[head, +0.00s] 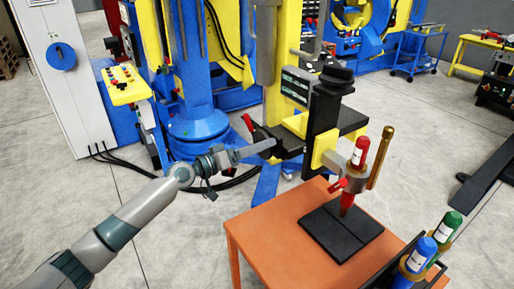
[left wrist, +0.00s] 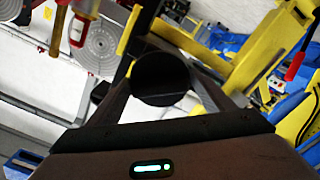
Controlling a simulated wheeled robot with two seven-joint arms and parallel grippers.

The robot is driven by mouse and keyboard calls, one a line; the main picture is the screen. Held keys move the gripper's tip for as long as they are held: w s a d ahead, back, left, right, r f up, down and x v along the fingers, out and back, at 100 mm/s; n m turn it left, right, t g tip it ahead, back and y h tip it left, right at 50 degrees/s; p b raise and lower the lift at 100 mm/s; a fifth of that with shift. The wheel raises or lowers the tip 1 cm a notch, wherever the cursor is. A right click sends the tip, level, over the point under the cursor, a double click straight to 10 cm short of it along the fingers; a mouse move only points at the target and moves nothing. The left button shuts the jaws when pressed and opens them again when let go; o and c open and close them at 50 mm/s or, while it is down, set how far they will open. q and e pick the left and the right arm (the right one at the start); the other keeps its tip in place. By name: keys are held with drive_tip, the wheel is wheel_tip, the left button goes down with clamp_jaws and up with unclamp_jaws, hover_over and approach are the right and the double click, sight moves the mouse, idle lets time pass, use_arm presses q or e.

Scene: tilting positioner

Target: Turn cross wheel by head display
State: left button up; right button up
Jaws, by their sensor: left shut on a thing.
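A small display (head: 296,83) is on the yellow machine head, in the middle of the head view. Beside it stands a black upright part (head: 322,122) with a dark round cap (head: 337,74) on top. My left gripper (head: 292,142) is at the left side of this upright. In the left wrist view, its two fingers are closed on the sides of a round black knob (left wrist: 161,77), one finger on each side. I cannot make out the cross shape of the wheel; the gripper and dark parts hide it. My right gripper is not in view.
A red lever (head: 248,122) stands close to my left gripper. An orange table (head: 270,246) at front carries a black plate (head: 341,230); a red torch (head: 360,151) and a gold cylinder (head: 381,158) hang above it. Blue (head: 419,254) and green (head: 447,229) torches stand right.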

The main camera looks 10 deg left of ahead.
use_arm(q)
drive_tip(key=n, duration=0.3)
drive_tip(key=shift+n, duration=0.4)
drive_tip(key=n+p, duration=0.1)
drive_tip(key=n, duration=0.3)
drive_tip(key=shift+n+p, duration=0.3)
drive_tip(key=shift+p, duration=0.05)
drive_tip(key=o, duration=0.7)
drive_tip(key=shift+o, duration=0.2)
drive_tip(key=shift+s+a, duration=0.15)
